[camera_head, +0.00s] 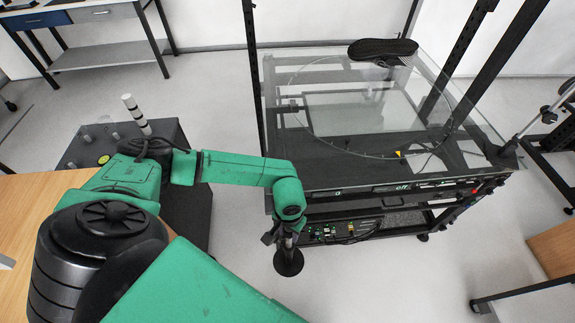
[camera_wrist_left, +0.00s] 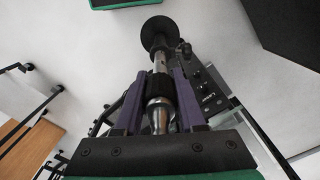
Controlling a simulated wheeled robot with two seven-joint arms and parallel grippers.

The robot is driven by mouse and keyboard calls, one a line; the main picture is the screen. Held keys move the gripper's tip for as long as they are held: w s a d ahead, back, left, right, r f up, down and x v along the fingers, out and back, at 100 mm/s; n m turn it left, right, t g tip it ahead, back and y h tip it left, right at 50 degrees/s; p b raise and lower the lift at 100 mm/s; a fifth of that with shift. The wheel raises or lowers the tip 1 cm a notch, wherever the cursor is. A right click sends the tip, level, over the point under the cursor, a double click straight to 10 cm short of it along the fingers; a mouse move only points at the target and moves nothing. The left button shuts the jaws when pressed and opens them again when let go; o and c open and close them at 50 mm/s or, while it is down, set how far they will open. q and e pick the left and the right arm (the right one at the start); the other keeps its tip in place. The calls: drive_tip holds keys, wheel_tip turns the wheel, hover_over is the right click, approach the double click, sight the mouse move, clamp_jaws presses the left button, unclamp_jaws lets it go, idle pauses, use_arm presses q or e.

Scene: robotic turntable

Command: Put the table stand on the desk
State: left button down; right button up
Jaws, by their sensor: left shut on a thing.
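The table stand (camera_head: 289,263) has a round black base and a thin upright post. My left gripper (camera_head: 286,236) is shut on its post and holds it in front of the glass-topped turntable rig. In the left wrist view the stand's metal post (camera_wrist_left: 160,72) runs between the two purple fingers of the gripper (camera_wrist_left: 161,80), with the round base (camera_wrist_left: 160,33) beyond the fingertips. A wooden desk top (camera_head: 22,205) shows at the left edge of the head view, partly hidden by my arm. My right gripper is out of view.
The turntable rig (camera_head: 350,188) with black posts stands just behind the gripper. A dark control box (camera_head: 180,135) stands between rig and desk. A workbench (camera_head: 100,55) is at the back left. Another wooden top (camera_head: 558,248) is at right.

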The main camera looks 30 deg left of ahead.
use_arm(q)
drive_tip(key=shift+d+r, duration=0.3)
drive_tip(key=shift+r, duration=0.05)
drive_tip(key=shift+w, duration=0.1)
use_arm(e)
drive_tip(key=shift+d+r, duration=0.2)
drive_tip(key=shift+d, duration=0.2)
use_arm(q)
drive_tip(key=shift+a, duration=0.1)
